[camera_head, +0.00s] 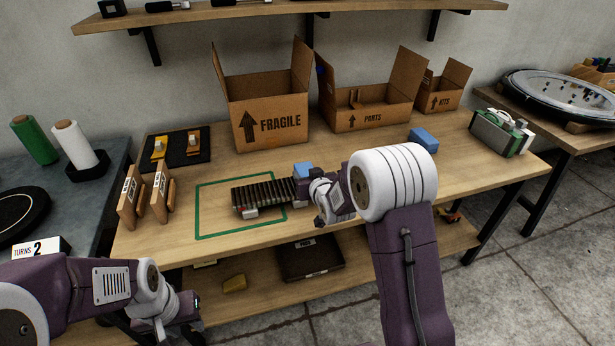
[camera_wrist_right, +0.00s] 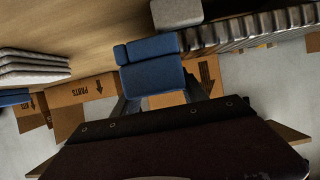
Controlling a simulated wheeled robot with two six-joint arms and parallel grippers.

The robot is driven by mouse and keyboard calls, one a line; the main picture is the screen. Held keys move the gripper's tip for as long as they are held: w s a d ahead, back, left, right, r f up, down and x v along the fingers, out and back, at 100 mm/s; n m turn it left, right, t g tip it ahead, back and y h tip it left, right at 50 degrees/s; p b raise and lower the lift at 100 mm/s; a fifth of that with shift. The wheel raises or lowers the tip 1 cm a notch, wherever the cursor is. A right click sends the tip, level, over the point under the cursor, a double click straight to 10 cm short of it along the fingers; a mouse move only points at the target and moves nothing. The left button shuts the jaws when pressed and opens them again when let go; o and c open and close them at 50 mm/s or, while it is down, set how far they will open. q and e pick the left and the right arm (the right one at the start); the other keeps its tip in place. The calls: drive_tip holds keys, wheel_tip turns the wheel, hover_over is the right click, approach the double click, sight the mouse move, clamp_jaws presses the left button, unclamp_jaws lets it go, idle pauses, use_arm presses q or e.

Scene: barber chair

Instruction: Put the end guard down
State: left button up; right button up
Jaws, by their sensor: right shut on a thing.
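A dark ribbed strip (camera_head: 262,195) lies across the green outline (camera_head: 198,222) on the bench, with a small pale block (camera_head: 249,212) at its front left end. My right gripper (camera_head: 312,186) is at the strip's right end. In the right wrist view it (camera_wrist_right: 160,85) is shut on a blue block (camera_wrist_right: 155,49), beside the ribbed strip (camera_wrist_right: 245,32) and a grey block (camera_wrist_right: 178,12). The blue block also shows in the head view (camera_head: 303,169). I cannot tell which piece is the end guard. My left gripper (camera_head: 188,304) is low at the left, its jaws unclear.
Wooden pieces (camera_head: 130,200) stand left of the outline. Another blue block (camera_head: 424,137) and a green-white device (camera_head: 500,132) are at the right. The bench's front right is clear.

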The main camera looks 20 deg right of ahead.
drive_tip(key=shift+f, duration=0.15)
drive_tip(key=o, duration=1.3)
